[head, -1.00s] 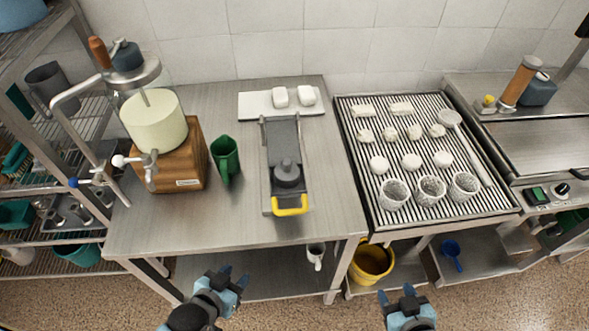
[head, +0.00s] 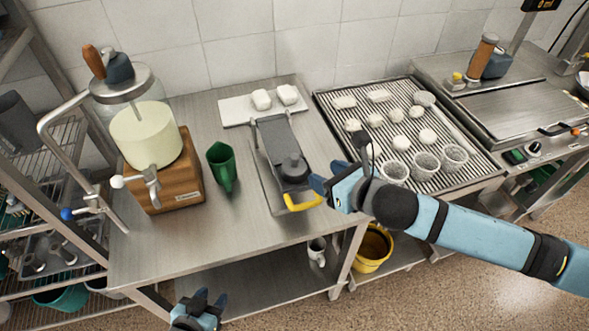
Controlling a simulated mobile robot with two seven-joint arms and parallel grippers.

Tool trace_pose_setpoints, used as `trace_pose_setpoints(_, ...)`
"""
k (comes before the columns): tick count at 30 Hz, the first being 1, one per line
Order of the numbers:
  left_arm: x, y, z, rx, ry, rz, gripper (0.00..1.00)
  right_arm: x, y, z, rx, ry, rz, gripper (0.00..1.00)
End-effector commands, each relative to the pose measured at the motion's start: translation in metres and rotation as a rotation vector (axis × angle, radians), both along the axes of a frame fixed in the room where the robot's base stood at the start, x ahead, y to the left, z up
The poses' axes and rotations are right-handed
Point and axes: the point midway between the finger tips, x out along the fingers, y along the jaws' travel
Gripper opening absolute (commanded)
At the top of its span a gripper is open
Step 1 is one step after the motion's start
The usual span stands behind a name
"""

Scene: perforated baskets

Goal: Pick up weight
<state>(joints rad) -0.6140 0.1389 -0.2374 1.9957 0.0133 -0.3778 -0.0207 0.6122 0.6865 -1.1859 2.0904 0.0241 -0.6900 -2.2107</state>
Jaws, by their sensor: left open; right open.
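The weight, a dark grey round piece with a knob (head: 293,168), sits on the near end of a dark flat press or tray (head: 276,138) with a yellow handle (head: 302,203). My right gripper (head: 338,163) is open, just right of the weight, with its fingers toward it. I see a small gap between them and nothing held. My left gripper (head: 210,298) is open and empty, low at the bottom edge, in front of the table and away from the weight.
The steel table (head: 240,240) holds a drink dispenser (head: 150,150), a green jug (head: 223,166) and a white board (head: 237,112) with two white blocks. A ribbed rack (head: 335,125) with white pieces and perforated baskets (head: 427,164) stands right, under my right arm. The table's front left is clear.

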Motion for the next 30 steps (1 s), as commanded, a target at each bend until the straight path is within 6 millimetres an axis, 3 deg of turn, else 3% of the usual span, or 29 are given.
trace_pose_setpoints(5,0.0,0.0,0.003,-0.001,-0.001,0.001,0.43,0.015,0.009,-0.004,-0.045,-0.033,0.018,0.54)
trace_pose_setpoints(13,0.001,0.001,0.007,0.002,0.0,0.003,0.43,0.051,0.04,-0.024,-0.041,-0.03,0.017,0.54)
trace_pose_setpoints(22,0.0,0.004,0.009,0.006,0.003,0.005,0.43,0.069,0.055,-0.032,-0.04,-0.03,0.016,0.54)
trace_pose_setpoints(30,0.0,0.006,0.017,0.009,-0.001,0.008,0.43,0.097,0.078,-0.044,-0.039,-0.028,0.017,0.54)
